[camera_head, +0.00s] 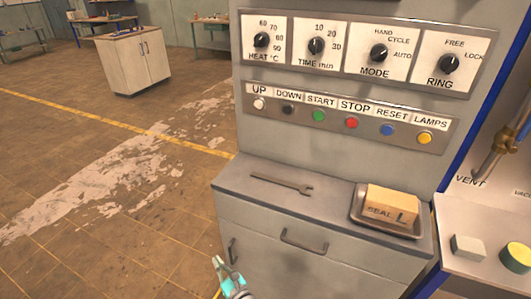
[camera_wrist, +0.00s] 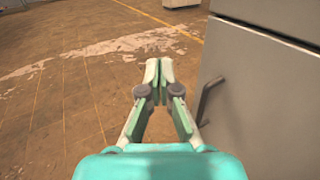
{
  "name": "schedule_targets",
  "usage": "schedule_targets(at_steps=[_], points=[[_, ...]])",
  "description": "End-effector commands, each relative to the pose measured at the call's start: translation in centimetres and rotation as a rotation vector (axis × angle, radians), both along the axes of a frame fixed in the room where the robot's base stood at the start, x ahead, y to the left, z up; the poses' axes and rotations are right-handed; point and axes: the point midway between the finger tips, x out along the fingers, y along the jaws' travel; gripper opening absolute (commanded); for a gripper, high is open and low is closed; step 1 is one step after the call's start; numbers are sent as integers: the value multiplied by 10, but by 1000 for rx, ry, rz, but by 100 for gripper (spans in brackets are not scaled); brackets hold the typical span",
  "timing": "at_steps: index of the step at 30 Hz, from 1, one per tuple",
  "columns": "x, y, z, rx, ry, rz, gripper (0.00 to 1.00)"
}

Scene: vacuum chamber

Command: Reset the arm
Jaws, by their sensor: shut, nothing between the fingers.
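My gripper (camera_head: 221,268) shows at the bottom of the head view, low in front of the grey cabinet (camera_head: 235,212). It is empty, and its fingertips meet. In the wrist view my gripper (camera_wrist: 152,72) points out over the floor, with the cabinet side (camera_wrist: 262,90) and a dark handle (camera_wrist: 207,98) close on its right. It appears apart from the cabinet. Most of my arm is out of view.
A wrench (camera_head: 282,184) and a tray (camera_head: 357,208) with a box marked SEAL (camera_head: 391,205) lie on the cabinet top. Above is a panel of knobs and buttons (camera_head: 351,122). At right is a white bench (camera_head: 470,215). Open floor (camera_head: 110,230) lies left.

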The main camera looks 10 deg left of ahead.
Motion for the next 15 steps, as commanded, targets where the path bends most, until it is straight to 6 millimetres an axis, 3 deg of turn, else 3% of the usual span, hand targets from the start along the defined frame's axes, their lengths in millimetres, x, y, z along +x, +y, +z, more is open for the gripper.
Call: schedule_targets(at_steps=[5, 8, 15], points=[[-10, -17, -12, -66, -28, -11, 0], [-29, -46, -31, -184, -79, -28, 0], [-95, -139, -72, -589, -255, -71, 0]])
